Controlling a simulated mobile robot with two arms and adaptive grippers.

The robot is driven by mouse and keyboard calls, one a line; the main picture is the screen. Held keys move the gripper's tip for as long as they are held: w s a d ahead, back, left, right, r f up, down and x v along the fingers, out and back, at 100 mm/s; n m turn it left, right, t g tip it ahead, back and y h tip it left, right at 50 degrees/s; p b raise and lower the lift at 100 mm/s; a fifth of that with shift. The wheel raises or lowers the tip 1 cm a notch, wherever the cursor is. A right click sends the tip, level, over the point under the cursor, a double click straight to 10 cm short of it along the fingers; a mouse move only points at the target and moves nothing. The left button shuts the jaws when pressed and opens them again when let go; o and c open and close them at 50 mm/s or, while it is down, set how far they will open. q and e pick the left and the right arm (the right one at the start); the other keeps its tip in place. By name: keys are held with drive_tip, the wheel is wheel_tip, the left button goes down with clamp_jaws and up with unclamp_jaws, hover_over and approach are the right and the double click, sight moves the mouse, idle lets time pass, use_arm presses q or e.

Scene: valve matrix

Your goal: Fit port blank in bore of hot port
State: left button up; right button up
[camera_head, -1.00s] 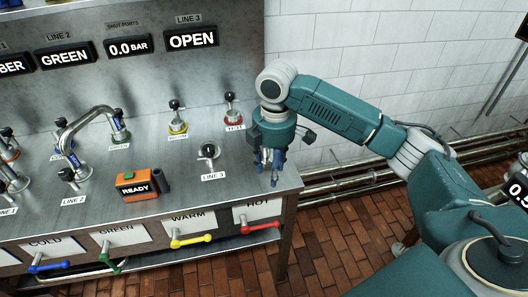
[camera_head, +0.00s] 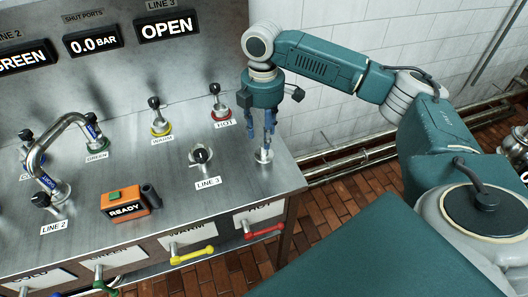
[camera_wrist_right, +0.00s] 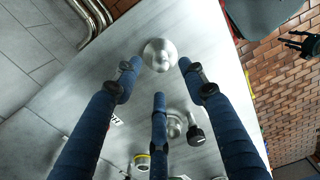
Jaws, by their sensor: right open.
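The port blank appears to be the small silver piece (camera_head: 264,156) standing on the steel bench top near its right end. In the right wrist view it shows as a round metal disc (camera_wrist_right: 159,54). My right gripper (camera_head: 268,140) points down directly above it, open. In the wrist view its blue fingers (camera_wrist_right: 158,80) are spread around the disc with gaps visible. The hot port (camera_head: 220,113), with a red ring and a black-knobbed handle, stands behind and left of the gripper by the HOT label. Its bore cannot be made out. My left gripper is out of view.
The LINE 3 fitting (camera_head: 201,157) stands left of the gripper. The yellow-ringed warm port (camera_head: 160,126) is beyond it. The bench's right edge is close.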

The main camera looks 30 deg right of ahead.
sight(264, 153)
drive_tip(key=shift+f, duration=0.35)
wheel_tip(264, 153, down, 5)
drive_tip(key=shift+s+d+r+p, duration=0.1)
drive_tip(key=shift+s+r+p, duration=0.05)
drive_tip(key=shift+p, duration=0.6)
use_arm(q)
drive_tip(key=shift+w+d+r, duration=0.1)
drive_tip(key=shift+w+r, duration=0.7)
use_arm(e)
clamp_jaws()
